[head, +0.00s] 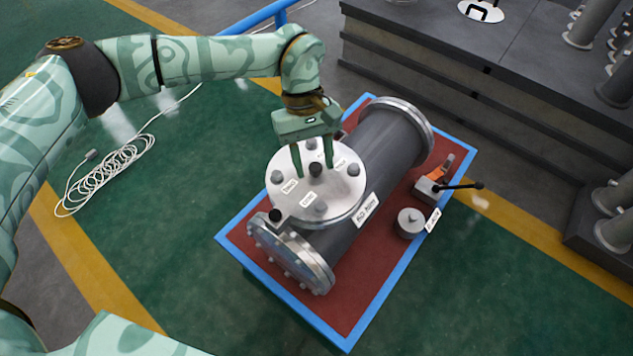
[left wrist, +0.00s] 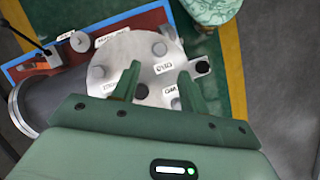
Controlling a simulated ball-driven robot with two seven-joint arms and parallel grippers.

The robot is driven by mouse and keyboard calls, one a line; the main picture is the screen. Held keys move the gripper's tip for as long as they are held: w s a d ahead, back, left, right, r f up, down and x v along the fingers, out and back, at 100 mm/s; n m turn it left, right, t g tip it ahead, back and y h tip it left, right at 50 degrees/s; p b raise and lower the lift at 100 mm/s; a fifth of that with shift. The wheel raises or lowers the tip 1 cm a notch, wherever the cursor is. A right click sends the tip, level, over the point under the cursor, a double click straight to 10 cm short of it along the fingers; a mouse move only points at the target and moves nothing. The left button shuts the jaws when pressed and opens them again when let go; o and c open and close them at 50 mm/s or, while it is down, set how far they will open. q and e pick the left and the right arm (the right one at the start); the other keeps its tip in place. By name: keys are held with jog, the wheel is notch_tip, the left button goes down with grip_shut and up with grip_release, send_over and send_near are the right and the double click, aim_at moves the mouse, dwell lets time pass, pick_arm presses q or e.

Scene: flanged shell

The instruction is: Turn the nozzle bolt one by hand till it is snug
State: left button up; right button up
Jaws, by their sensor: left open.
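The grey flanged shell (head: 375,160) lies on its side. Its round nozzle cover (head: 345,203) faces up, with several bolt heads around its rim and small white labels, too small to read surely. I cannot tell which bolt is number one. My left gripper (head: 313,171) points down over the cover, open and empty, its fingers on either side of a dark knob (head: 316,169) near the middle. I cannot tell whether they touch it. In the left wrist view the open fingers (left wrist: 158,72) straddle part of the cover (left wrist: 118,50). My right gripper is not in view.
The shell rests on a red, blue-edged platform (head: 345,325). A round grey weight-like part (head: 409,223) and an orange-and-grey tool with a black handle (head: 432,188) lie at its right. A coiled white cable (head: 105,180) lies on the green floor. A dark bench (head: 450,70) stands behind.

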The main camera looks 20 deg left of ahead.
pick_arm(q)
jog(key=p+v, duration=0.1)
jog(key=v, duration=0.6)
jog(key=shift+r, duration=0.3)
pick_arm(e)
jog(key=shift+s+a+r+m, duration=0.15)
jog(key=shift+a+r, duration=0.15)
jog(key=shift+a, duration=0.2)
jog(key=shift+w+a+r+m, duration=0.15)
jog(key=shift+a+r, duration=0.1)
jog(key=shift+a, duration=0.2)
pick_arm(q)
jog(key=shift+w+a, duration=0.15)
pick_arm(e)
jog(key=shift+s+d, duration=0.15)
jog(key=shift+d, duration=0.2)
